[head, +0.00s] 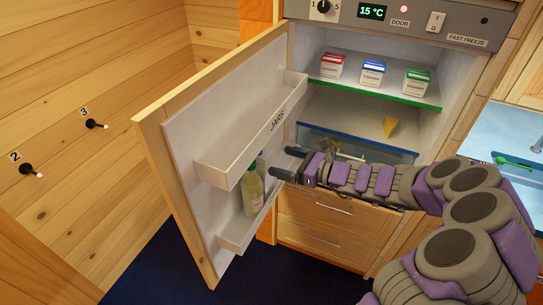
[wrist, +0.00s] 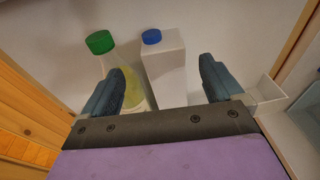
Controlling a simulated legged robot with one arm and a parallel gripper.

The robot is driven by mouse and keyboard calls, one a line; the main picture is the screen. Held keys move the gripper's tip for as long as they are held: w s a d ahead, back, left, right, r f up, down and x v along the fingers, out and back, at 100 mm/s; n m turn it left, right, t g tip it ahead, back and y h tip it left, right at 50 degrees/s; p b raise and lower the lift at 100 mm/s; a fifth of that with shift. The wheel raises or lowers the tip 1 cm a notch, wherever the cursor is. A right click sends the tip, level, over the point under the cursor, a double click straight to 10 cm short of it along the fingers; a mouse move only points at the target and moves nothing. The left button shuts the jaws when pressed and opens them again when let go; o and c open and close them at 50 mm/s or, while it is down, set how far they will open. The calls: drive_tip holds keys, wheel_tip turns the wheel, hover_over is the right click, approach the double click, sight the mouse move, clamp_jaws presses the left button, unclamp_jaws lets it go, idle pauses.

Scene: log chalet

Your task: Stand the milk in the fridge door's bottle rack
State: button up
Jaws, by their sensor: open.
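The milk, a white carton with a blue cap (wrist: 165,65), stands upright in the wrist view against the inside of the fridge door. A bottle with a green cap (wrist: 99,42) is just left of it; in the head view this pale yellow-green bottle (head: 252,191) stands in the door's lower bottle rack (head: 236,238). In the head view the milk is mostly hidden behind the bottle and shelf. My gripper (head: 284,163) is open, its fingers on either side of the milk with gaps in the wrist view (wrist: 163,85). The carton's base is hidden.
The fridge door (head: 185,150) is swung open to the left. A shelf marked JARS (head: 235,150) sits above the rack. Inside the fridge, small cartons (head: 373,73) stand on a green-edged shelf; a yellow wedge (head: 389,127) lies below. Drawers (head: 330,215) are beneath.

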drive_tip(key=s+a+r+n+g+h, duration=0.1)
drive_tip(key=s+a+r+n+g, duration=0.2)
drive_tip(key=s+n, duration=0.6)
drive_tip(key=s+a+r+n+g+h, duration=0.1)
drive_tip(key=s+r+n+g+h, duration=0.3)
drive_tip(key=s, duration=0.8)
drive_tip(key=s+d+f+n+g+h, duration=0.1)
drive_tip(key=s+d+f+n+h, duration=0.2)
drive_tip(key=s+d+n+h, duration=0.6)
drive_tip(key=s+d+n, duration=0.1)
drive_tip(key=s+d, duration=0.8)
drive_tip(key=s, duration=0.2)
drive_tip(key=shift+s+f+g+h, duration=0.15)
drive_tip(key=shift+s+g+h, duration=0.05)
drive_tip(key=shift+g+h, duration=0.1)
